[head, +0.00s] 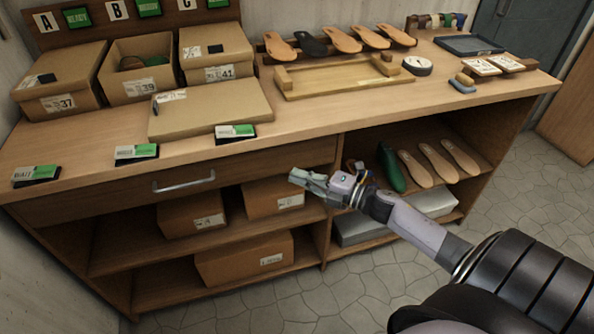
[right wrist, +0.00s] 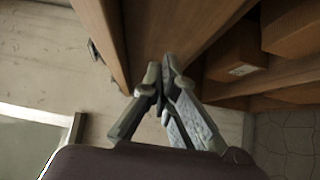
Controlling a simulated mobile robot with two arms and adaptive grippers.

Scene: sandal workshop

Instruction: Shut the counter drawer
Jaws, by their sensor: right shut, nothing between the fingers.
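The counter drawer (head: 250,164) is a wide wooden front under the left part of the counter top. Its silver bar handle (head: 184,182) is at the middle of the front. I cannot tell how far the drawer stands out, if at all. My right gripper (head: 296,178) is shut and empty near the right end of the drawer front, to the right of the handle. In the right wrist view its closed fingertips (right wrist: 161,70) are close to a wooden panel; contact cannot be told. My left gripper is out of view.
The counter top (head: 320,120) holds boxes, sandal soles on a rack, a wooden frame and label blocks. Brown boxes (head: 245,258) fill the shelves below the drawer. A green form (head: 391,168) and soles stand on the right shelf. The tiled floor in front is clear.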

